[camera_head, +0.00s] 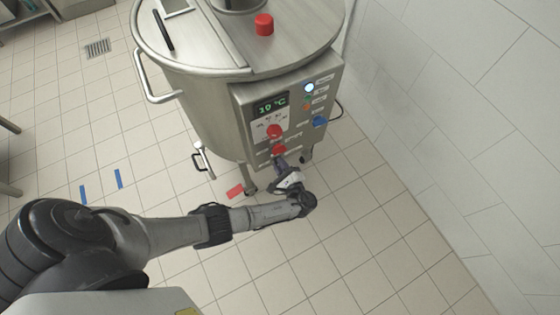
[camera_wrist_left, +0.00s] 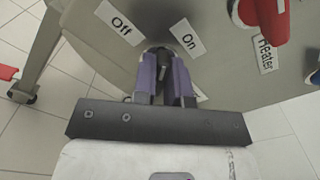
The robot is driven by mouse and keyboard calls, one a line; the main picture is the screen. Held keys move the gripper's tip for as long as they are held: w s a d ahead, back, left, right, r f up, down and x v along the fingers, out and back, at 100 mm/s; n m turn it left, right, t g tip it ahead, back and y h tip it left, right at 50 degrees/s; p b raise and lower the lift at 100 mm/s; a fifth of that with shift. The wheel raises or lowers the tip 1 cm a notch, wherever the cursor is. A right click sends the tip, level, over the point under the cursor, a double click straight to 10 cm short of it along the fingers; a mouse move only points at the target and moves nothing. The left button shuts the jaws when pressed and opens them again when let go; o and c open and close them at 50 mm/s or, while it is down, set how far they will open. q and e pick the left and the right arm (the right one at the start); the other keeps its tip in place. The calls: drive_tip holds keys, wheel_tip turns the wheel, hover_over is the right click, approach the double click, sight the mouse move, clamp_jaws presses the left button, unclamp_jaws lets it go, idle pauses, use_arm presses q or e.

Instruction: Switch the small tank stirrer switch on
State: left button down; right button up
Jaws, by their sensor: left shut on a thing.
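The small tank is a round steel vessel (camera_head: 205,100) with a control panel (camera_head: 245,98) on its front. My left gripper (camera_head: 281,163) is at the lower edge of the panel. In the left wrist view, its two purple fingers (camera_wrist_left: 166,84) are shut on a dark switch knob (camera_wrist_left: 165,58). The knob sits between an Off label (camera_wrist_left: 120,22) and an On label (camera_wrist_left: 187,39). The fingers hide much of the knob, so I cannot tell its exact setting. My right gripper is not in view.
Red knobs (camera_head: 275,131) and a blue knob (camera_head: 320,122) are on the panel, with a display above. In the wrist view a red knob (camera_wrist_left: 265,14) is near a Heater label (camera_wrist_left: 265,55). A tiled wall (camera_head: 450,110) stands to the right.

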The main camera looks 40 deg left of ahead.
use_arm(q)
drive_tip(key=m+p, duration=0.2)
drive_tip(key=m, duration=0.1)
drive_tip(key=shift+w+r+m, duration=0.1)
drive_tip(key=shift+r+m, duration=0.05)
drive_tip(key=shift+m, duration=0.15)
drive_tip(key=shift+m+p, duration=0.6)
drive_tip(key=shift+m, duration=1.7)
drive_tip(key=c, duration=1.2)
unclamp_jaws()
drive_tip(key=shift+o, duration=0.2)
drive_tip(key=shift+d, duration=0.1)
drive_tip(key=v, duration=1.3)
drive_tip(key=shift+d+b, duration=0.3)
drive_tip(key=shift+d, duration=0.1)
